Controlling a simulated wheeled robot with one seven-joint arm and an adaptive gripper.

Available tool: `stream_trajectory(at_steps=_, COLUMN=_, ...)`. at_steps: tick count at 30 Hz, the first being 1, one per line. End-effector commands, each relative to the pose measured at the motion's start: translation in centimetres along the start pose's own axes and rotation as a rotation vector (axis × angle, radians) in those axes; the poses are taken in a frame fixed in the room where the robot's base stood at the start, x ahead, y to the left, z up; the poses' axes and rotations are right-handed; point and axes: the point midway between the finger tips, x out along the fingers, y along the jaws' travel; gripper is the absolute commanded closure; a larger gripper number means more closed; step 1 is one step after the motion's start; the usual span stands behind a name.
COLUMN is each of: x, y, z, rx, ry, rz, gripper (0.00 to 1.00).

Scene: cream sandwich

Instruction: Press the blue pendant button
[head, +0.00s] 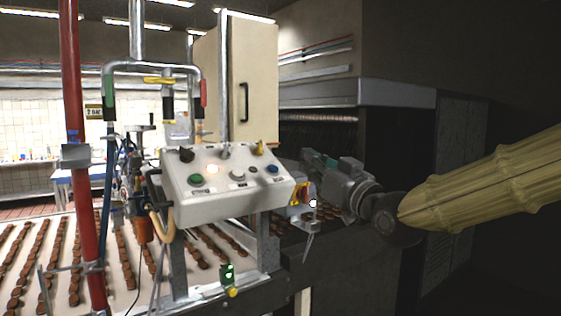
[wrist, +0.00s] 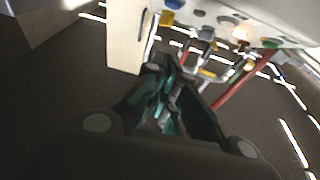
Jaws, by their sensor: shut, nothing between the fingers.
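The blue button (head: 272,169) is at the right end of the sloped face of a white control panel (head: 230,208). It also shows at the top edge of the wrist view (wrist: 174,4), partly cut off. My gripper (head: 304,154) is just right of the panel in the head view, with teal fingers pointing left and up. Its fingers (wrist: 158,75) are together and empty in the wrist view. A gap shows between the fingertips and the blue button; I cannot tell its depth.
Beside the blue button are a yellow knob (head: 260,148), a white button (head: 237,174), a lit lamp (head: 213,169) and a green button (head: 195,178). A red-and-yellow switch (head: 301,193) sits on the panel's right side. A conveyor (head: 40,285) with rows of brown biscuits runs below.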

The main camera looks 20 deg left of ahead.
Motion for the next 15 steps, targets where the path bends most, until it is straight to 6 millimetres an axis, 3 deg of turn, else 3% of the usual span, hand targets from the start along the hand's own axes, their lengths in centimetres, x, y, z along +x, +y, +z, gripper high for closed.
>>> stream_trajectory(at_steps=8, x=0.8, y=0.0, z=-0.1, rx=0.000, ry=-0.002, rz=0.000, gripper=1.00)
stream_trajectory(at_steps=15, x=4.4, y=0.0, z=-0.2, rx=0.000, ry=-0.003, rz=0.000, gripper=1.00)
